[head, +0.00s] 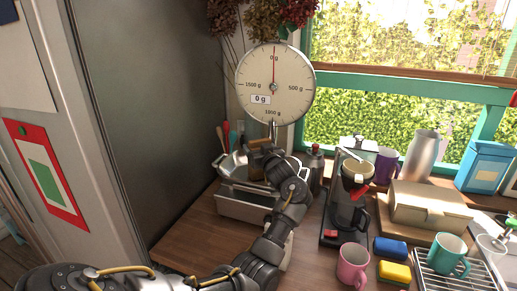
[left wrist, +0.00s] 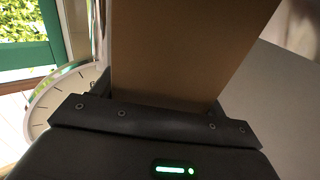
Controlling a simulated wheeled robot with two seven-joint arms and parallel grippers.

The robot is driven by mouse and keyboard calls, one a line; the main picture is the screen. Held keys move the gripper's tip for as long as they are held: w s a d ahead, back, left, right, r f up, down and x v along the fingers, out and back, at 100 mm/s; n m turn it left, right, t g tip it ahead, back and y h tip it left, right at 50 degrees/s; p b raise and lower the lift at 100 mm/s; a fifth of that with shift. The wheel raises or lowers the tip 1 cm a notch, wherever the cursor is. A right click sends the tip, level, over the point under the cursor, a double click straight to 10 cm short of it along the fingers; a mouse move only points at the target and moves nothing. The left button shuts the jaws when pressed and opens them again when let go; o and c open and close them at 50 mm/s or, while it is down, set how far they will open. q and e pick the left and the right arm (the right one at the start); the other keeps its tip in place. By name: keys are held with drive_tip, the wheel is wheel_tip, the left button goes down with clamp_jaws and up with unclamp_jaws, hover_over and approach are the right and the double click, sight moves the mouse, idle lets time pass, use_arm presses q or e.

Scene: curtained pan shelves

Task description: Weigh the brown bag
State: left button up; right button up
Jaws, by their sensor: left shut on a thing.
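In the left wrist view the bag (left wrist: 185,50) fills the space beyond the gripper (left wrist: 165,108). The scale's pan (head: 232,166) is partly hidden by my arm and gripper. I cannot tell whether the bag touches the pan. My right gripper is not in view.
A grey fridge (head: 150,100) stands close on the left. On the wooden counter to the right are a coffee maker (head: 350,195), a brown box (head: 425,207), a pink mug (head: 352,268), sponges (head: 392,258) and a wire rack with a teal mug (head: 447,256). Bare counter (head: 190,240) shows at front left.

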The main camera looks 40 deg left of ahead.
use_arm(q)
drive_tip(key=shift+f, duration=0.3)
drive_tip(key=o, duration=1.2)
wheel_tip(320, 180, up, 3)
drive_tip(key=shift+f+b, duration=0.2)
drive_tip(key=shift+b, duration=0.35)
drive_tip(key=s+d+r+b, duration=0.4)
drive_tip(key=s+d+r, duration=0.4)
drive_tip(key=s+r, duration=0.2)
drive_tip(key=shift+s+d+r, duration=0.2)
drive_tip(key=shift+s+d, duration=0.05)
drive_tip(key=shift+s, duration=0.3)
